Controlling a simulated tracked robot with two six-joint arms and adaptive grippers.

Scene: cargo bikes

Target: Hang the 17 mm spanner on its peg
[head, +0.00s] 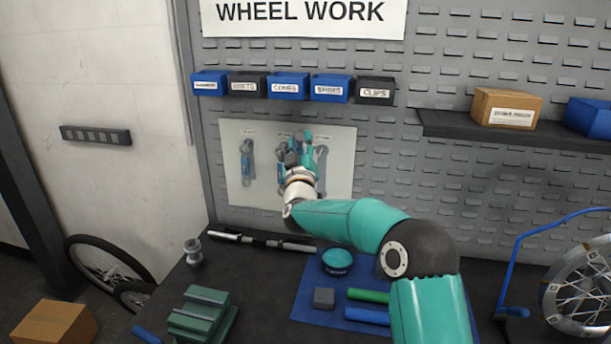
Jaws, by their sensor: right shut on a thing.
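My right gripper (301,143) is at the pale tool board (340,190) on the wall, its fingers close to the board's face. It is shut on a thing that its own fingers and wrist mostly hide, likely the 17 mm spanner. A grey spanner shape (322,168) shows just right of the gripper. Labels are too small to read, and pegs are hidden. My left gripper is out of view.
Blue and black bins (288,85) line the wall above the board. The dark bench (260,270) below carries a green vise (203,312), a long bar (262,241) and a blue mat (305,300) with a teal round tin (337,261). A wheel stand (517,270) stands right.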

